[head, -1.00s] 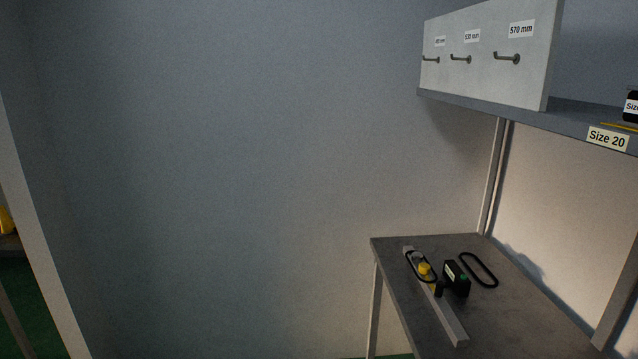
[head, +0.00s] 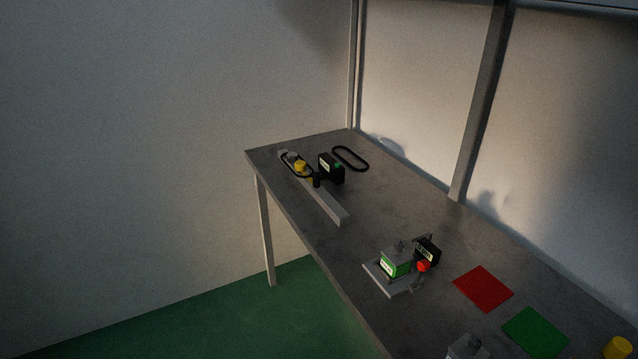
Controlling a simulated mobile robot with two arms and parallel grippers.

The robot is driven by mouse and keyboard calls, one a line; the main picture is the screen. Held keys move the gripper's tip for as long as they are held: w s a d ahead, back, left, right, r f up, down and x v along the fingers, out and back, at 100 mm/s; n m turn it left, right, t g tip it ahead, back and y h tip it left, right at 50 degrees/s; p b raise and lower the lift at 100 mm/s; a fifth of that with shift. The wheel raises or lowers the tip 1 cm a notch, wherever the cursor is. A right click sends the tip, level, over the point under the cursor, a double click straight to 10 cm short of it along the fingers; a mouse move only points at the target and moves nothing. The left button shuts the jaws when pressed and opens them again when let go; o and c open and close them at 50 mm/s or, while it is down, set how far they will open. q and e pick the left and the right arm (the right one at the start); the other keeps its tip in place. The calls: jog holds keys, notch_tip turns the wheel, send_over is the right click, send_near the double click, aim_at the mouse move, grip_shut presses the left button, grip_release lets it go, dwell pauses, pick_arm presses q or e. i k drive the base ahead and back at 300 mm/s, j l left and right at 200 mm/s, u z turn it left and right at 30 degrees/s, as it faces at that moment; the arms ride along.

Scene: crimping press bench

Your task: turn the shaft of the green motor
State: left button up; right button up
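A small motor-like block with a green and white label (head: 396,262) sits on a light base plate on the grey workbench (head: 300,232), right of the middle of the head view. A small dark knob or shaft stands up from its top. A black box with a red knob (head: 423,266) stands right beside it. I cannot tell for certain that this block is the green motor. Neither of my grippers shows in the head view.
Farther back, a grey rail (head: 327,205) carries yellow and black parts, beside a black box with a green knob (head: 331,168). A black belt loop (head: 350,158) lies behind. Red (head: 483,288) and green (head: 536,331) squares and a yellow cylinder (head: 617,348) are at the right.

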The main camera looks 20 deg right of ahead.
aim_at(399, 245)
jog(key=z, duration=1.2)
jog(key=k+u, duration=0.2)
